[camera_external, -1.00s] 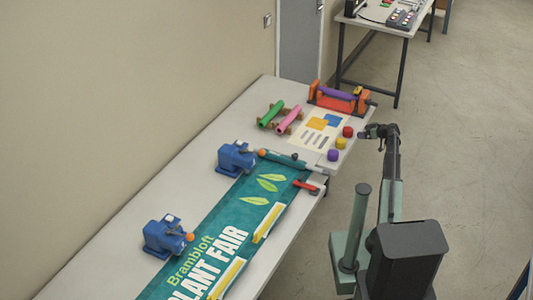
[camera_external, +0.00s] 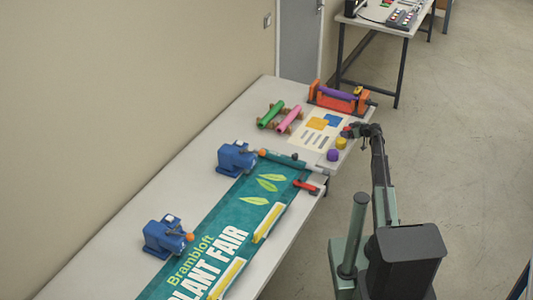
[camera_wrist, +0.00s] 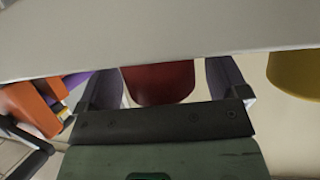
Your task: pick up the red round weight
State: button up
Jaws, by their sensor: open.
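The red round weight (camera_wrist: 160,82) shows in the wrist view between the two fingers of my gripper (camera_wrist: 164,80), with a finger on each side. The fingers are apart and do not visibly close on it. A pale surface hides the weight's upper part in that view. In the external view my gripper (camera_external: 355,130) is at the right edge of the table, at the red weight and covering most of it. A yellow round weight (camera_external: 341,143) stands close by, and also shows at the right of the wrist view (camera_wrist: 295,72). A purple round weight (camera_external: 333,155) is just nearer.
The table (camera_external: 128,222) holds an orange roller device (camera_external: 335,100), green and pink rolls (camera_external: 272,114), a printed sheet (camera_external: 318,130), a teal banner (camera_external: 225,240) and two blue clamps (camera_external: 235,158). Floor to the right (camera_external: 460,150) is clear.

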aim_at(348, 128)
jog(key=c, duration=1.2)
jog(key=shift+r, duration=0.1)
notch_tip(348, 128, up, 20)
jog(key=p, duration=2)
